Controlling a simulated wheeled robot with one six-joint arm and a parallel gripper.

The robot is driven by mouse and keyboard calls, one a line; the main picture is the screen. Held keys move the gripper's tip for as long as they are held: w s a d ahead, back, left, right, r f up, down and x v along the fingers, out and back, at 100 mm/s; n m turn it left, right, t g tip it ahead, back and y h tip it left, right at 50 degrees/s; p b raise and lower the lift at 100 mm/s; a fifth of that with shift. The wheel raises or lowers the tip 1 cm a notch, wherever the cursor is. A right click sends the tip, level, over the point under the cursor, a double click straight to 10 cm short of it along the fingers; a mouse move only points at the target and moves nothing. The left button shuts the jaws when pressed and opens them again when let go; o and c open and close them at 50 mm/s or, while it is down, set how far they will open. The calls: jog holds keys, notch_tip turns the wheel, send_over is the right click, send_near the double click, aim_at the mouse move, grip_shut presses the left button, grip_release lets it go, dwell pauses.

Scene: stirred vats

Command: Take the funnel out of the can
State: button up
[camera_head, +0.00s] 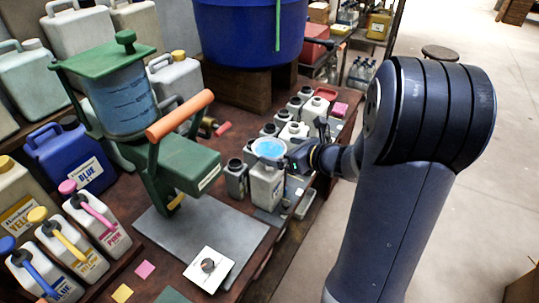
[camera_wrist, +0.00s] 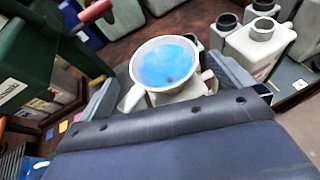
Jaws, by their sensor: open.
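The funnel (camera_head: 269,148), with a pale rim and bright blue inside, sits upright in the mouth of a white can (camera_head: 267,188) on the bench. In the wrist view the funnel (camera_wrist: 166,66) fills the space ahead of my gripper, with part of the can (camera_wrist: 187,92) below it. My gripper (camera_head: 290,161) is at the right of the funnel, close to its height. In the wrist view my gripper (camera_wrist: 170,82) is open, with one jaw at each side of the funnel. The funnel's stem is hidden; I cannot tell whether the jaws touch anything.
Several similar cans (camera_head: 294,132) stand close behind. A grey can (camera_head: 236,178) stands just left of the funnel's can. A green press (camera_head: 178,160) with an orange handle rises further left. A blue vat (camera_head: 249,30) stands at the back. The floor at right is open.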

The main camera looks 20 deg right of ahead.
aim_at(260, 145)
jog(key=shift+p+x, duration=0.3)
jog(key=shift+x, duration=2.35)
jog(key=shift+d, duration=0.15)
jog(key=shift+c, duration=0.4)
jog(key=c, duration=0.6)
